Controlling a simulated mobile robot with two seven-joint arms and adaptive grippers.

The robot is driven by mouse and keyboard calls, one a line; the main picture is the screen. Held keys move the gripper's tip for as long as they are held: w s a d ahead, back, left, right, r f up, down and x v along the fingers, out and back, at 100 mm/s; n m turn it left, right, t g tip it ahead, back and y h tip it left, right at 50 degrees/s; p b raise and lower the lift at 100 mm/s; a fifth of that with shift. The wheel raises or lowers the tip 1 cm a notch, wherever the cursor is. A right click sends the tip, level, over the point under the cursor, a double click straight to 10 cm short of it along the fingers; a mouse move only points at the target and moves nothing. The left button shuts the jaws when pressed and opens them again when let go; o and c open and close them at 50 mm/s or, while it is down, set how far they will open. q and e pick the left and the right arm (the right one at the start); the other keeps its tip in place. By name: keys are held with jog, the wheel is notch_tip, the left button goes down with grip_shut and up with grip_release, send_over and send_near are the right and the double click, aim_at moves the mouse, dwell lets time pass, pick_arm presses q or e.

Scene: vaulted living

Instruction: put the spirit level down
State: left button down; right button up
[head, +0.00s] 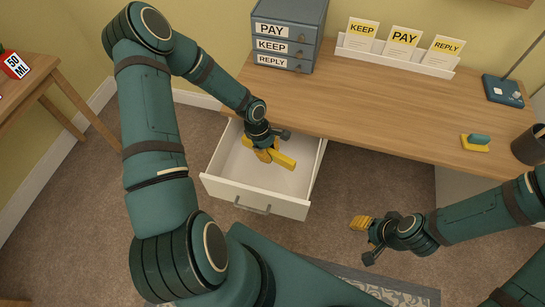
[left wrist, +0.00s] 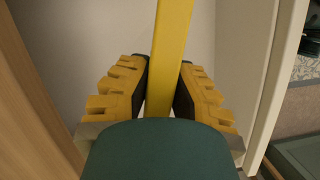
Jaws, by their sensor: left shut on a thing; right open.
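The spirit level is a yellow bar (head: 281,159) in the head view, inside the open white drawer (head: 258,191) of the desk. My left gripper (head: 266,152) reaches down into the drawer and is shut on the bar. In the left wrist view the yellow bar (left wrist: 171,60) runs up between the two yellow finger pads of my left gripper (left wrist: 164,95). I cannot tell whether the bar touches the drawer floor. My right gripper (head: 362,238) is open and empty over the carpet, right of the drawer.
The wooden desk top (head: 390,115) holds a grey drawer unit (head: 287,35), a white card rack (head: 395,57), a yellow and teal item (head: 476,142) and a dark cup (head: 529,146). The drawer around the left gripper is otherwise bare. A side table (head: 40,85) stands at left.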

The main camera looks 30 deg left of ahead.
aim_at(269, 174)
pick_arm(q)
jog(key=f+n, duration=0.1)
jog(key=f+n+t, duration=0.1)
jog(key=shift+s+a+f+n+b, duration=0.15)
jog(key=shift+a+f+n+b, duration=0.15)
jog(key=shift+a+n, duration=0.1)
jog(key=shift+f, duration=0.3)
notch_tip(269, 174, down, 10)
jog(key=shift+r+b, duration=0.15)
jog(key=shift+b, duration=1.05)
jog(key=c, duration=1.3)
grip_release()
jog(key=shift+o, duration=1.4)
